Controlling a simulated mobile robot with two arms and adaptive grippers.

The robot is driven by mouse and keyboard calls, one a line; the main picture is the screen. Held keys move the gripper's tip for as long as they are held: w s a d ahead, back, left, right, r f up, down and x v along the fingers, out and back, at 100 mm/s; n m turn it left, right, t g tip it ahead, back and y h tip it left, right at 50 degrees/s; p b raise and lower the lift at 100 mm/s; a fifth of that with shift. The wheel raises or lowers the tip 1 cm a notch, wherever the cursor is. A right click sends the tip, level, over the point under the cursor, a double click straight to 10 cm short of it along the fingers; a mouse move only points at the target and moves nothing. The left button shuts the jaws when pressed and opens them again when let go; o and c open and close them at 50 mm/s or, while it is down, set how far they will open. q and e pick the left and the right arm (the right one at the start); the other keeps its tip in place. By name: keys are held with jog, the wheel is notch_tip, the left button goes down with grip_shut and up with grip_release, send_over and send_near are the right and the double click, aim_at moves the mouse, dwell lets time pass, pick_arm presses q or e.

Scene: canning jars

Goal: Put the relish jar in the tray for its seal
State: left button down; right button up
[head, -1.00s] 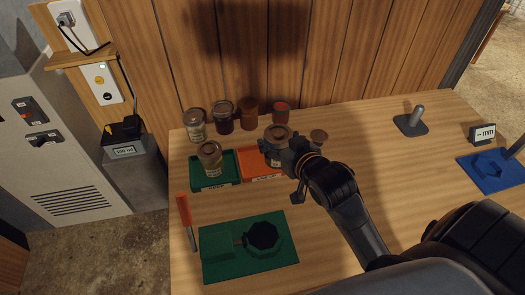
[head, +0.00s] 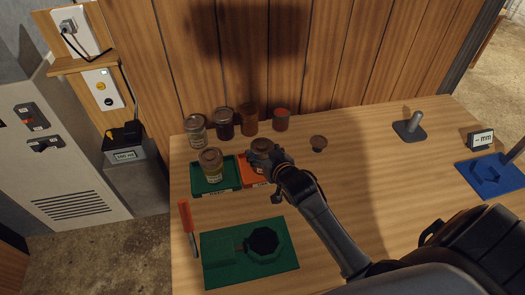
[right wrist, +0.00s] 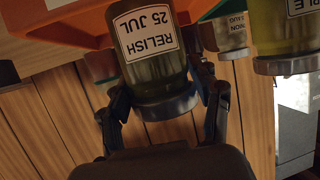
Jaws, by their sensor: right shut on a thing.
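The relish jar (right wrist: 148,70), greenish with a white label reading "RELISH 25 JUL", fills the middle of the right wrist view, which is upside down. My right gripper (right wrist: 163,98) is shut on it near its grey lid. In the head view the jar's lid (head: 262,144) shows under my right gripper (head: 270,157), over the orange tray (head: 250,181); whether its base touches the tray floor is hidden. The green tray (head: 206,190) beside it on the left holds another jar (head: 211,167). My left gripper is not in view.
Several jars, including a pale one (head: 195,130) and a red one (head: 281,121), stand along the back. A green mat (head: 220,272) and an orange-handled tool (head: 186,217) lie in front. The table's centre right is clear.

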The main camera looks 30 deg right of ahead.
jog(key=shift+r, duration=0.1)
jog(key=o, duration=1.5)
jog(key=shift+f, duration=0.2)
jog(key=shift+o, duration=0.2)
jog(key=shift+r, duration=0.1)
jog(key=v, duration=1.2)
jog(key=shift+b, duration=0.35)
jog(key=shift+s, duration=0.1)
